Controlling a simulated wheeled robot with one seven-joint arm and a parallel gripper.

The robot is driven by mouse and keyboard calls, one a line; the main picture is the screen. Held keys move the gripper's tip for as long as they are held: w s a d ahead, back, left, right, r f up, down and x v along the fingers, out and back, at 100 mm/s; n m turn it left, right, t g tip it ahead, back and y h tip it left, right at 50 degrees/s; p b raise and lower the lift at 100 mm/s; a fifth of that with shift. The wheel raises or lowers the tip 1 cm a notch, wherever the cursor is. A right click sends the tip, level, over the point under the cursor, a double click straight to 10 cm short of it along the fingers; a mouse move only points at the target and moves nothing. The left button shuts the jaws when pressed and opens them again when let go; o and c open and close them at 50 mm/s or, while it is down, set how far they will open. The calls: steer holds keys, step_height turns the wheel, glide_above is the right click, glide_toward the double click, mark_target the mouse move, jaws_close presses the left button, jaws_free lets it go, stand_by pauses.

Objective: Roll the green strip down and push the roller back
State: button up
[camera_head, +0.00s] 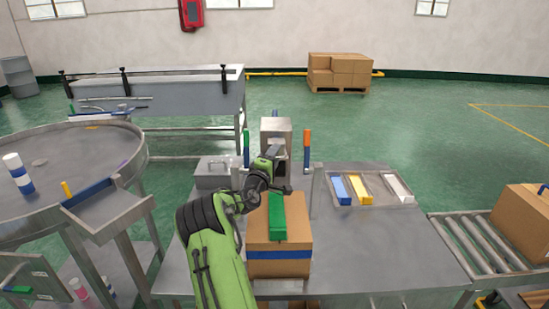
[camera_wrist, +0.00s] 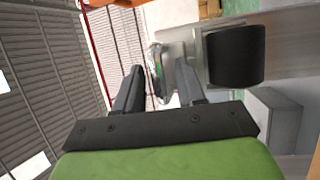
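The green strip (camera_head: 277,216) lies along the top of a cardboard box (camera_head: 262,236) with a blue band, in front of my gripper in the head view. My gripper (camera_head: 280,172) is above the far end of the box, by a grey metal post. In the wrist view its two fingers (camera_wrist: 160,75) stand apart. A grey metal part (camera_wrist: 178,85) shows between and beyond them; I cannot tell whether they touch it. A black roller (camera_wrist: 237,55) on a metal bracket is right of the fingers. In the head view I cannot make out the roller clearly.
A grey metal unit (camera_head: 275,126) stands behind my gripper, between green (camera_head: 246,150) and orange (camera_head: 307,150) uprights. A tray (camera_head: 368,203) with blue, yellow and white blocks is to the right. The metal table (camera_head: 375,250) is clear at front right. A roller conveyor (camera_head: 470,245) adjoins it.

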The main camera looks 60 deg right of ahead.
steer(key=shift+a, duration=0.15)
steer(key=a, duration=0.4)
steer(key=a+f+b, duration=0.1)
steer(key=a, duration=0.4)
steer(key=s+a+f+b, duration=0.1)
steer(key=a, duration=0.4)
steer(key=shift+a+f, duration=0.2)
steer(key=shift+a, duration=0.05)
steer(key=shift+s+a, duration=0.1)
steer(key=shift+a, duration=0.35)
